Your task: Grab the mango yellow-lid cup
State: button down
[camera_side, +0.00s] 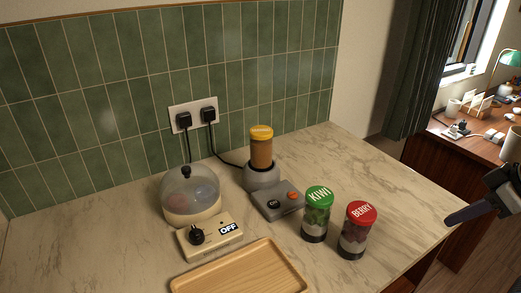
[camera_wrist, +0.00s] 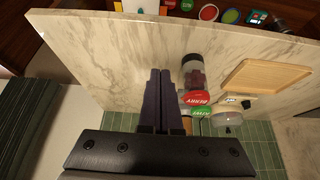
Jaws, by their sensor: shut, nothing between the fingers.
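The mango cup (camera_side: 261,150), with a yellow lid and orange-brown contents, stands upright on a grey blender base (camera_side: 262,178) near the tiled wall. My gripper (camera_side: 452,218) is at the right edge of the side view, off the counter's right end and well apart from the cup. In the wrist view its two dark fingers (camera_wrist: 160,72) lie together, shut and empty.
The green-lid KIWI cup (camera_side: 317,215) and red-lid BERRY cup (camera_side: 357,230) stand between my gripper and the mango cup. A domed appliance (camera_side: 191,195) marked OFF and a wooden tray (camera_side: 240,273) are left. The counter's right part is clear. A desk (camera_side: 475,135) stands behind right.

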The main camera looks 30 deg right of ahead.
dwell(0.3)
grip_release()
dwell(0.4)
